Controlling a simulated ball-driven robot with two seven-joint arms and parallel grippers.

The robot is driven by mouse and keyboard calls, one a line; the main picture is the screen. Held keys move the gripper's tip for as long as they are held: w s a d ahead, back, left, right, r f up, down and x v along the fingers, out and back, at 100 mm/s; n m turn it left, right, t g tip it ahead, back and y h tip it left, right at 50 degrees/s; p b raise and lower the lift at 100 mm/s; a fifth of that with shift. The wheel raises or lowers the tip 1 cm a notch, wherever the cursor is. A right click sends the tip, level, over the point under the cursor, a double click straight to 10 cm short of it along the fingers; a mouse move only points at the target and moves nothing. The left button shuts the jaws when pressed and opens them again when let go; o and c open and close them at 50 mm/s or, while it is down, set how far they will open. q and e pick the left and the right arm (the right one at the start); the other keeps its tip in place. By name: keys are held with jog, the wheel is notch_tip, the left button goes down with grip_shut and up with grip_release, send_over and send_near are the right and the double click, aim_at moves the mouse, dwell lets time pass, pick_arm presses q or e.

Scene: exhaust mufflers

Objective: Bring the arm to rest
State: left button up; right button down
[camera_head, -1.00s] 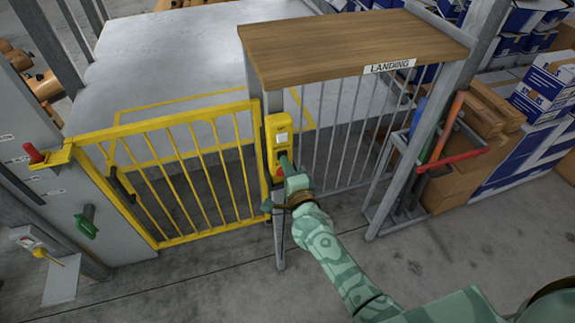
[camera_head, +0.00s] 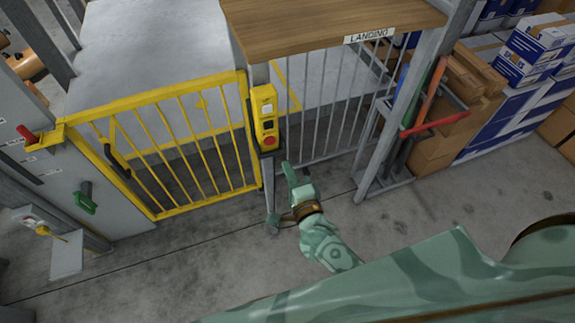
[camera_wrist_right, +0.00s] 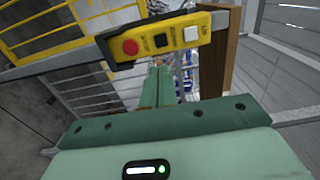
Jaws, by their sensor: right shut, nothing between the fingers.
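My right gripper (camera_head: 288,167) is shut and empty, a little below and to the right of the yellow control box (camera_head: 264,118) in the head view. A gap shows between its tip and the box. My right arm bends back from it toward the lower right. In the right wrist view the shut fingers (camera_wrist_right: 158,85) point at the scene beyond, and the control box (camera_wrist_right: 160,41) with a red, a black and a white button crosses the top. My left gripper is in neither view.
A yellow barred gate (camera_head: 165,150) stands shut left of the box. A wooden landing top (camera_head: 320,28) sits above grey bars. A rack with a red-handled tool (camera_head: 436,123) and stacked boxes (camera_head: 530,60) are at the right. Open concrete floor (camera_head: 170,270) lies in front.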

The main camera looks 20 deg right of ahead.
jog(key=shift+s, duration=0.1)
dwell(0.3)
jog(key=s+f+n+g+y+b, duration=0.15)
jog(key=s+f+n+g, duration=0.4)
jog(key=f, duration=0.75)
jog(key=s+f+n+g+y+b, duration=0.1)
jog(key=s+f+n+g+b, duration=0.15)
jog(key=s+f+n, duration=0.8)
jog(key=s+d+f+n+g+h+b, duration=0.1)
jog(key=s+d+f+g+b, duration=0.3)
jog(key=s+f, duration=0.8)
jog(key=s+d+f+n+g+h+b, duration=0.2)
jog(key=s+d+f+n+g+b, duration=0.2)
jog(key=s+f, duration=0.9)
jog(key=d+g+b, duration=0.1)
jog(key=d+b, duration=0.1)
jog(key=shift+d+f, duration=0.15)
jog(key=shift+d, duration=0.2)
jog(key=shift+s, duration=0.1)
dwell(0.6)
